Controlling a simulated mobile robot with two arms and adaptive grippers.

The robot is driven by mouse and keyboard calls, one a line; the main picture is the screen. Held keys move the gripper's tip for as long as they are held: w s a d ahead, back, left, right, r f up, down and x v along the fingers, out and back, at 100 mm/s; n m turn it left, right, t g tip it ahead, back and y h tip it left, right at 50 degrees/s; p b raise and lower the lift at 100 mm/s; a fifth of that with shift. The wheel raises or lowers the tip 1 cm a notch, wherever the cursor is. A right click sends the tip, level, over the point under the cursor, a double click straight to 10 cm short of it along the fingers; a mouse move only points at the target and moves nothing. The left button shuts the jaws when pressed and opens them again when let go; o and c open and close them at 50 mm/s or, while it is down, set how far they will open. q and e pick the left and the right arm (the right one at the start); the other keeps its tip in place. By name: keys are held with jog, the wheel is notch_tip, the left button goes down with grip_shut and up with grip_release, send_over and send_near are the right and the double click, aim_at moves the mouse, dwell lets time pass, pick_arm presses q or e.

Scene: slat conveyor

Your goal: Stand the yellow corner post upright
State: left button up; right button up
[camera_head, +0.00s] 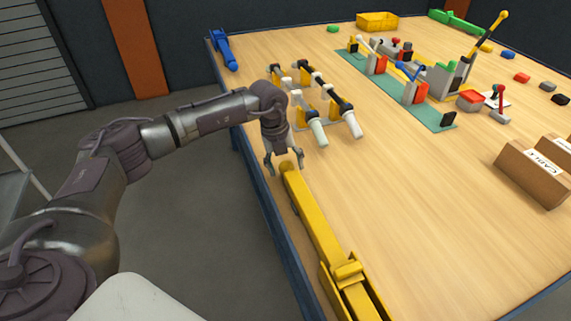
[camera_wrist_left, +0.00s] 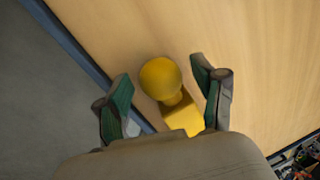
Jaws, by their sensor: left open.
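The yellow corner post (camera_head: 318,221) lies flat along the left edge of the wooden table, its far end rounded into a ball. Its near end sits at a yellow bracket (camera_head: 362,303) at the bottom of the head view. My left gripper (camera_head: 284,159) is open at the far end of the post. In the left wrist view, the ball end of the post (camera_wrist_left: 161,78) shows between the spread fingers of the left gripper (camera_wrist_left: 160,82), apart from both. My right gripper is not in view.
Black-and-white handled clamps (camera_head: 322,105) stand just beyond the gripper. A green mat (camera_head: 437,121) with levers lies farther back. A blue part (camera_head: 225,50) lies at the far left corner. Cardboard boxes (camera_head: 532,175) stand at the right. The table right of the post is clear.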

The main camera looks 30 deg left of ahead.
pick_arm(q)
grip_shut()
